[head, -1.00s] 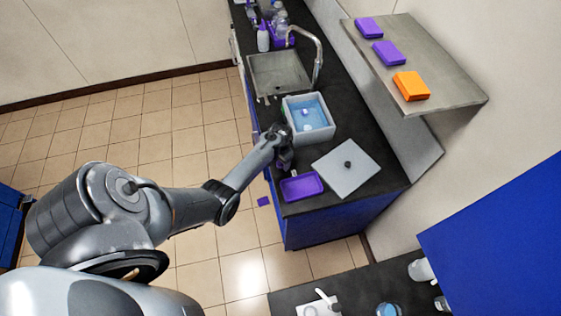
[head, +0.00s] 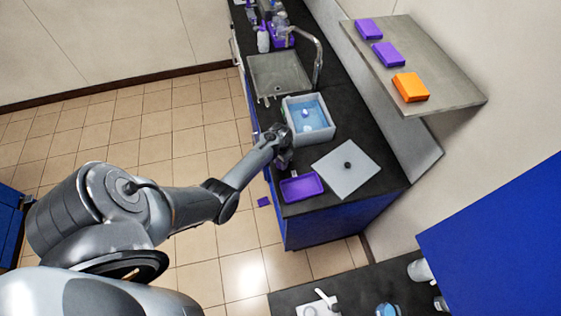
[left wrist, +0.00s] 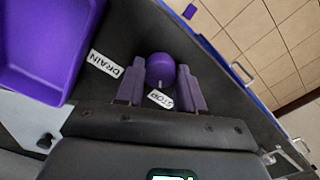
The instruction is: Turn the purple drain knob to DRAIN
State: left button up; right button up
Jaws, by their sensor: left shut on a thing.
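The round purple drain knob (left wrist: 160,67) shows in the left wrist view, between the two purple fingers of my left gripper (left wrist: 161,74). The gripper is shut on it. A white mark on the knob points to the STOP label (left wrist: 160,98). The DRAIN label (left wrist: 105,63) is to the left of the knob. In the head view my left gripper (head: 278,146) is at the counter's front edge, beside the grey basin (head: 290,113) of blue water, and hides the knob. My right gripper is not in view.
A purple tray (head: 302,187) and a grey lid with a black knob (head: 345,168) lie on the dark counter near the gripper. A sink (head: 280,75) with a curved tap is farther back. A shelf (head: 445,92) juts out at the right.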

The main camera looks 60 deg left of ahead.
pick_arm(q)
jog(key=m+p, duration=0.1)
jog(key=m, duration=0.3)
jog(key=shift+a+r, duration=0.1)
jog(key=m+p, duration=0.1)
jog(key=m, duration=0.3)
jog(key=shift+m, duration=0.3)
jog(key=m, duration=0.3)
jog(key=shift+m, duration=0.3)
jog(key=shift+m+b, duration=0.75)
jog(key=shift+m, duration=1.75)
jog(key=o, duration=1)
jog(key=shift+o, duration=0.2)
